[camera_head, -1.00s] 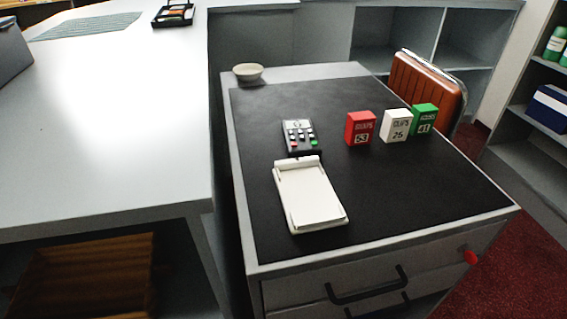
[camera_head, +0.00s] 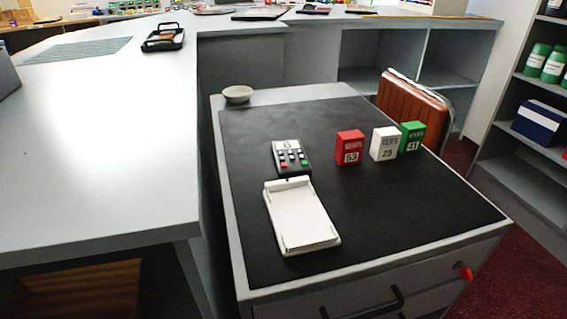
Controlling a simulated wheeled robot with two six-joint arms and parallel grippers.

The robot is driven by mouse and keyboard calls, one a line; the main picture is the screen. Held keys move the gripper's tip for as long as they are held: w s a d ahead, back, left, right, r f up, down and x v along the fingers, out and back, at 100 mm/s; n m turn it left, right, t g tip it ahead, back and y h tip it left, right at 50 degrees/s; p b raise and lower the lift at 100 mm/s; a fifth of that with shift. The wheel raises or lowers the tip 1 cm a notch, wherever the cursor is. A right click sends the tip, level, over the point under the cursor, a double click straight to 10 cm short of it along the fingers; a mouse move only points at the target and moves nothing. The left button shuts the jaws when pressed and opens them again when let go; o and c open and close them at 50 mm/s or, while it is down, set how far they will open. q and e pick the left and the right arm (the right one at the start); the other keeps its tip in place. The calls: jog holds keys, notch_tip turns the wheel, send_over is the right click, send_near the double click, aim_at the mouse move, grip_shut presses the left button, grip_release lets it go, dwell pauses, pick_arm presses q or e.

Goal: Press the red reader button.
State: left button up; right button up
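A small dark card reader (camera_head: 291,157) with rows of keys lies on the black mat, left of the middle of the counter. Its red button (camera_head: 284,165) is at the lower left of the keys, and a green key (camera_head: 304,162) is at the lower right. The keys are small in this view. A white tray-like pad (camera_head: 300,217) lies just in front of the reader. Neither of my grippers is in view.
Red (camera_head: 348,148), white (camera_head: 384,144) and green (camera_head: 411,137) boxes stand right of the reader. A pale bowl (camera_head: 237,94) sits behind. A red knob (camera_head: 466,274) is on the cabinet's front right. The mat's front right is clear.

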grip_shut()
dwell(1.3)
